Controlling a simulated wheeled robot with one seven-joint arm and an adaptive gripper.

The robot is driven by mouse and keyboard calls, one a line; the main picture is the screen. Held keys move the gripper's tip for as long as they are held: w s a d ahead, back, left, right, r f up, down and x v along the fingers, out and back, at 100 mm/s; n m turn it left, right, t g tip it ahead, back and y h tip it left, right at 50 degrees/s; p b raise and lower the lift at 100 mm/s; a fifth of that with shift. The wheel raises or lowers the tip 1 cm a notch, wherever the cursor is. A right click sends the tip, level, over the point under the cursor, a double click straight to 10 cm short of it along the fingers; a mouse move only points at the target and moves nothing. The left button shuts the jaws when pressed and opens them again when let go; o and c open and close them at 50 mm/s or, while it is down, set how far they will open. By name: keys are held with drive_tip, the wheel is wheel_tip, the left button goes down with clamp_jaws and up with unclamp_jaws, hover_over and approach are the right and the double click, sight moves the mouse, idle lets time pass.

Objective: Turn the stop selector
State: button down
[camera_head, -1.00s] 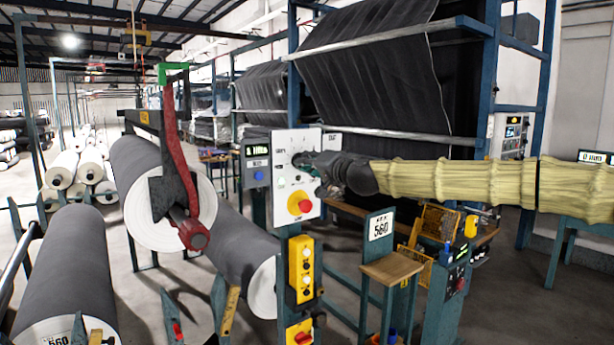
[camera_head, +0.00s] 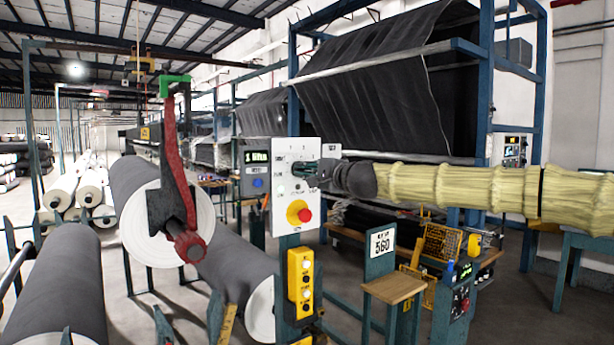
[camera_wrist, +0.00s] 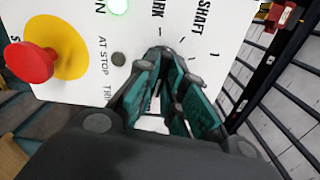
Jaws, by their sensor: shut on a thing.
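The white control panel (camera_head: 280,222) stands on a blue post near the middle of the head view and fills the top of the wrist view (camera_wrist: 82,88). My gripper (camera_head: 314,180) is at the panel's upper right part. In the wrist view my gripper (camera_wrist: 168,70) has its teal-padded fingers closed on the stop selector, by tick marks and the word "SHAFT". The selector itself is hidden between the fingers, so its pointing direction cannot be told. A lit green lamp (camera_wrist: 119,6) and a dark round spot beside "AT STOP" are left of the fingers.
A red mushroom button (camera_wrist: 28,62) on a yellow disc is close to my gripper on the panel. A red lever (camera_head: 178,165) and large grey rolls (camera_head: 62,290) are to the left. A yellow button box (camera_head: 301,275) hangs below. A wooden-topped stand (camera_head: 394,288) is to the right.

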drive_tip(key=shift+m, duration=0.3)
drive_tip(key=c, duration=1.5)
unclamp_jaws()
drive_tip(key=shift+d, duration=0.15)
drive_tip(key=v, duration=1.2)
drive_tip(key=shift+f, duration=0.1)
